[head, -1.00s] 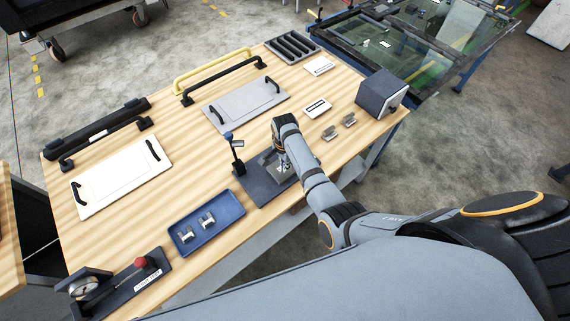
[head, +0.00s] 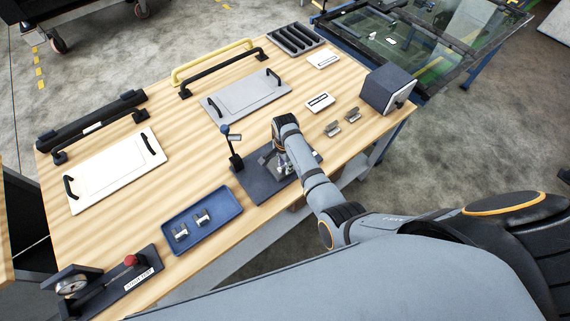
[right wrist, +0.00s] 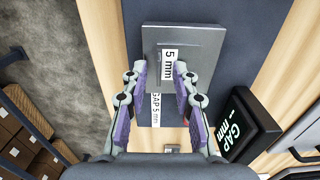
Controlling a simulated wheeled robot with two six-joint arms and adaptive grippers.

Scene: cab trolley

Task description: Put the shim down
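The shim, a grey metal plate labelled "5 mm" (right wrist: 212,45), lies over the dark mat in the right wrist view. My right gripper (right wrist: 160,72) has its two purple-padded fingers spread apart over the plate's near left part. No grip on the plate shows. The plate's exact height above the mat is hard to tell. In the head view my right gripper (head: 284,166) is low over the dark mat (head: 256,185), and its own wrist partly hides the plate. My left gripper is out of view.
A gap display (right wrist: 248,125) stands right of the fingers. Two metal brackets (head: 333,129) and a dark box (head: 387,90) are to the right. Bare wood lies between.

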